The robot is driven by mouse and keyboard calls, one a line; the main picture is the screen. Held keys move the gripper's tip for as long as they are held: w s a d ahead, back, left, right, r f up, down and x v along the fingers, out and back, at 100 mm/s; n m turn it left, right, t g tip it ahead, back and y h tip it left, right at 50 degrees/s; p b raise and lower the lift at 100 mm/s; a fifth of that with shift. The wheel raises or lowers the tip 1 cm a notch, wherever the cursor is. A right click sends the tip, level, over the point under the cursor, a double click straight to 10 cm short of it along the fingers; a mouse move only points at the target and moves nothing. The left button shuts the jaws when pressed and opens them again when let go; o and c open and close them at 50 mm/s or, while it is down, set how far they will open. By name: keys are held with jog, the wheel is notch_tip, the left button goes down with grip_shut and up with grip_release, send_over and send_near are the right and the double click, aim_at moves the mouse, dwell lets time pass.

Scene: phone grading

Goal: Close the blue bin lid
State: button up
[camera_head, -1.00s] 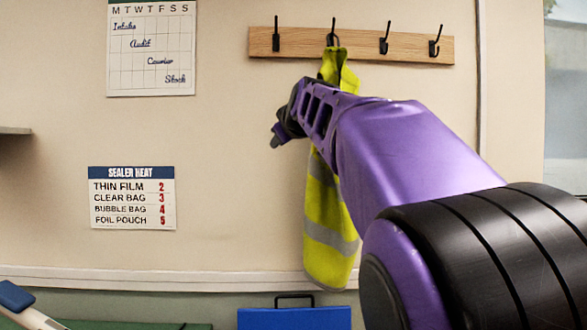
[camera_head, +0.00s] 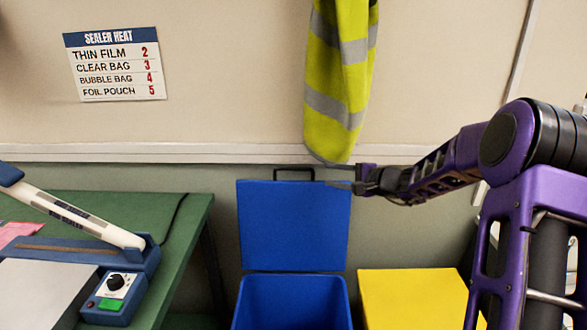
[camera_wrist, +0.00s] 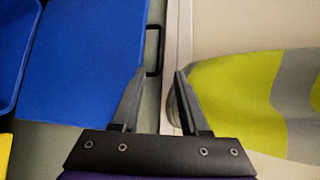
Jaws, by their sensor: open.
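The blue bin (camera_head: 292,302) stands on the floor below the wall, cut off by the bottom edge of the head view. Its blue lid (camera_head: 294,226) is swung up and stands upright behind the opening, with a dark handle (camera_head: 294,170) on its top edge. In the wrist view the lid (camera_wrist: 85,62) lies at the left, and its handle (camera_wrist: 154,50) is just beyond the left fingertip. My gripper (camera_head: 350,177) is at the lid's upper right corner, near the handle. Its two fingers (camera_wrist: 162,75) are apart with nothing between them.
A yellow bin (camera_head: 415,295) with a closed top stands right of the blue one. A hi-vis vest (camera_head: 340,85) hangs just above my gripper. A green table (camera_head: 175,225) with a sealer (camera_head: 115,285) is at the left.

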aim_at(294, 169)
jog(key=p+x, duration=0.1)
jog(key=x, duration=1.6)
jog(key=shift+w+f, duration=0.1)
grip_shut()
dwell(0.8)
